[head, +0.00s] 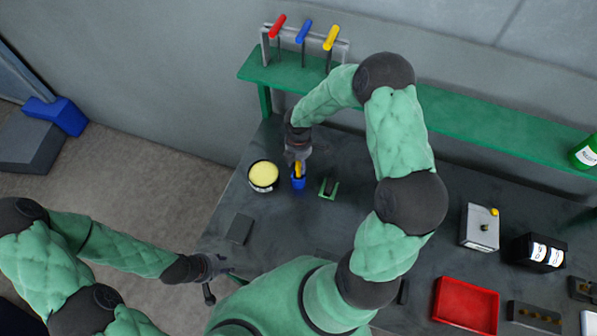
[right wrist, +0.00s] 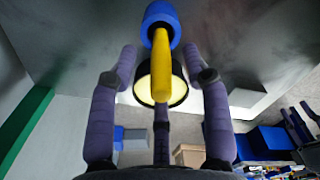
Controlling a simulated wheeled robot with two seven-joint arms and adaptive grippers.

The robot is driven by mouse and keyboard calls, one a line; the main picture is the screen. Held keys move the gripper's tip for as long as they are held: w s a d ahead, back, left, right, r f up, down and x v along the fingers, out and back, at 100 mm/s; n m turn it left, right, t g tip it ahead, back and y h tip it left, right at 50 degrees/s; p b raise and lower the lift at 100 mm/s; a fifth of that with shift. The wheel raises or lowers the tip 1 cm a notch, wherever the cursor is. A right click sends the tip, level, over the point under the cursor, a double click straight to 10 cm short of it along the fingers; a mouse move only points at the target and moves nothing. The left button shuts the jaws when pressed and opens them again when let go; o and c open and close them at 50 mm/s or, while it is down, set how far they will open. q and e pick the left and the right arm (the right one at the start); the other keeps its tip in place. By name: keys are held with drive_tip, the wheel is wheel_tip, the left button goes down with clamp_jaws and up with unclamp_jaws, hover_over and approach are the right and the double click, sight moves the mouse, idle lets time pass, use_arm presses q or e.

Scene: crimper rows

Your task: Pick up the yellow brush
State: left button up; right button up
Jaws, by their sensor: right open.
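The yellow brush (head: 299,168) stands handle-up in a small blue cup (head: 298,183) on the dark workbench. My right gripper (head: 298,160) is directly above it, pointing down. In the right wrist view, the yellow handle (right wrist: 161,70) runs between the spread fingers of my right gripper (right wrist: 163,72), and the blue cup (right wrist: 160,18) is beyond it. The fingers are open; no finger is clearly closed on the handle. My left gripper (head: 220,281) is at the bench's lower left edge, with its fingers apart and nothing visible between them.
A black tin with yellow contents (head: 263,173) stands left of the cup, and a small green holder (head: 329,187) stands right of it. A green shelf (head: 480,112) with a tool rack (head: 346,52) runs behind. A red tray (head: 465,305) lies at lower right.

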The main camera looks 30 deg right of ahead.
drive_tip(key=shift+f, duration=0.2)
clamp_jaws()
drive_tip(key=shift+r, duration=0.1)
